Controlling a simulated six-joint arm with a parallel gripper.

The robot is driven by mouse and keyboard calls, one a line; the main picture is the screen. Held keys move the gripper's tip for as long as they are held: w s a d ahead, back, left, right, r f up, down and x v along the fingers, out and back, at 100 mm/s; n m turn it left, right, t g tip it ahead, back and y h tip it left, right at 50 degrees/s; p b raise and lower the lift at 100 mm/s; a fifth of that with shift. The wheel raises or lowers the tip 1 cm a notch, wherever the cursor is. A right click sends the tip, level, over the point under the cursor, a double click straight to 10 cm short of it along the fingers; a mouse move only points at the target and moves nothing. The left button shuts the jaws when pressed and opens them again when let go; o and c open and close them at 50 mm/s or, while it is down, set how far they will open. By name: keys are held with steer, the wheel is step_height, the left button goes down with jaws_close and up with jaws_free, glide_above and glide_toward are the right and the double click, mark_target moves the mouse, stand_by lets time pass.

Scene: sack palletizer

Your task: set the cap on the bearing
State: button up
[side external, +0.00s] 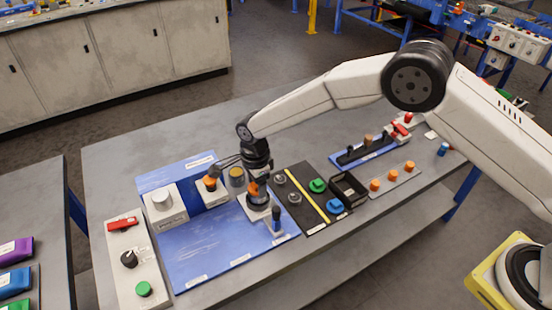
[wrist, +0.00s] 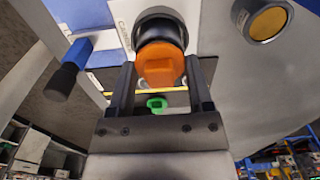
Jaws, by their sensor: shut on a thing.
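The orange cap (wrist: 162,66) sits between the two fingers of my gripper (wrist: 161,72) in the wrist view, and the fingers are shut on it. Just beyond it is the round dark bearing (wrist: 158,24), on a white base with lettering. In the side view my gripper (side external: 258,190) points down over the white base on the blue board. The orange cap (side external: 254,187) shows there close above the dark bearing (side external: 257,203). My gripper partly hides both, and I cannot tell whether the cap touches the bearing.
A blue-and-black handled tool (side external: 277,217) stands close in front of the bearing. A gold-topped cylinder (side external: 236,175) and a white block with an orange-and-black part (side external: 211,187) are behind and left. The blue board's (side external: 205,248) front is clear.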

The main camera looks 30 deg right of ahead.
steer(key=shift+f, duration=0.15)
steer(key=o, duration=1.2)
steer(key=shift+r, duration=4)
